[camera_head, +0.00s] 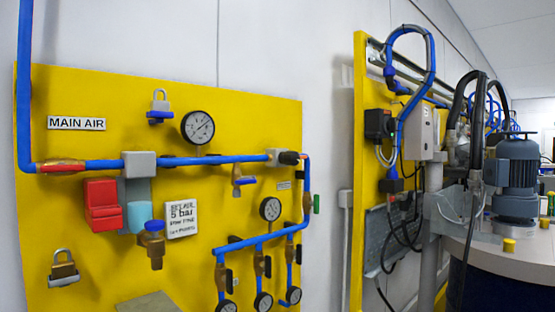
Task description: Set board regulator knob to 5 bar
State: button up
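A yellow board (90,220) on the left wall carries blue air pipe and a "MAIN AIR" label (76,123). A larger gauge (198,127) is above the pipe. My gripper is not in view.
A red block (101,205) and a blue-topped brass fitting (153,245) hang below the pipe. Padlocks (63,268) are on the board. Several lower gauges (263,301) line the bottom edge. On the right stand another yellow panel (362,180) and a drum (505,280) with a motor (517,170).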

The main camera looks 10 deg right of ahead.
aim_at(290, 158)
jog(key=i, duration=0.85)
jog(key=u, duration=0.05)
